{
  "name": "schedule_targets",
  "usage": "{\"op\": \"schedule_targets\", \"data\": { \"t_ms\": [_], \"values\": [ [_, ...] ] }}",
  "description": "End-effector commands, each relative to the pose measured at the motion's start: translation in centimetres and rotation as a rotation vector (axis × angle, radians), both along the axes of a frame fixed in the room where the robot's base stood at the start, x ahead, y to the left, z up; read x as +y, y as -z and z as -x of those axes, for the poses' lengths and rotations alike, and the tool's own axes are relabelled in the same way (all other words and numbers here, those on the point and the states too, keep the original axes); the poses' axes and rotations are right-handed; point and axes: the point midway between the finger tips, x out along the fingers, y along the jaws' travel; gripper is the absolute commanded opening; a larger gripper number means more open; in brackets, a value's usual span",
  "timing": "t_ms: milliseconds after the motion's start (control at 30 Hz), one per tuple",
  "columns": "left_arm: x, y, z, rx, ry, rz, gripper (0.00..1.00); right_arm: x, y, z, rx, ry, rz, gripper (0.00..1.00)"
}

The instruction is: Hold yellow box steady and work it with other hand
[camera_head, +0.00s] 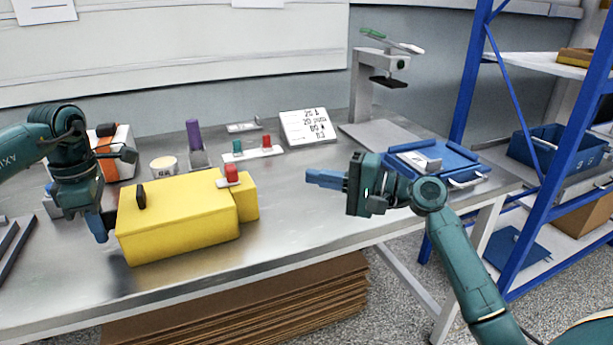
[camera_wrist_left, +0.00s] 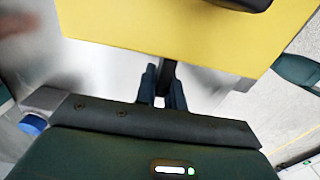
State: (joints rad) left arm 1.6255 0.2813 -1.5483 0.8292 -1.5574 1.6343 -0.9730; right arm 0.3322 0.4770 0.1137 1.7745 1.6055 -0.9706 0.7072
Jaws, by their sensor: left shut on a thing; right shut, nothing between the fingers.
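The yellow box (camera_head: 180,220) lies on the metal bench, with a smaller yellow block at its right end. A black lever (camera_head: 141,197) stands up at its left, and a red button (camera_head: 231,172) on a pale base sits at its right end. My left gripper (camera_head: 103,228) is at the box's left end. In the left wrist view its fingers (camera_wrist_left: 164,88) are shut on a dark tab (camera_wrist_left: 168,70) at the edge of the yellow box (camera_wrist_left: 180,28). My right gripper (camera_head: 322,180) is shut and empty, right of the box and apart from it.
Behind the box stand a purple cylinder (camera_head: 193,134), a white tub (camera_head: 163,167), a strip with green and red pegs (camera_head: 253,153) and a display sign (camera_head: 305,127). A blue tray (camera_head: 435,158) lies at the right, before a blue shelf rack (camera_head: 484,90). The bench front is clear.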

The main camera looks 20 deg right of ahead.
Motion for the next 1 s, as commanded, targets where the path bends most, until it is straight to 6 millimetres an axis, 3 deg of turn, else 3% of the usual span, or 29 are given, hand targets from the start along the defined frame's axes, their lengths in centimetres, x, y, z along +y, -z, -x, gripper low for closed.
{"op": "schedule_targets", "data": {
  "t_ms": [133,167,467,767,1000],
  "values": [
    [0.0,-0.1,0.0,-0.001,-0.001,0.002,0.00,0.0,0.0,0.0,0.000,0.000,0.000,0.00],
    [0.0,-0.1,0.0,-0.001,-0.001,0.002,0.12,0.0,0.0,0.0,0.000,0.000,0.000,0.00],
    [0.0,0.0,0.0,-0.001,-0.001,0.001,0.36,0.0,0.0,0.0,0.000,0.000,0.000,0.00],
    [0.0,-0.5,0.0,-0.001,0.000,0.001,0.36,0.0,0.0,0.0,0.000,0.000,0.000,0.00],
    [0.0,-4.6,-0.1,-0.005,-0.001,0.001,0.36,0.0,0.0,0.0,0.000,0.000,0.000,0.00]
  ]
}}
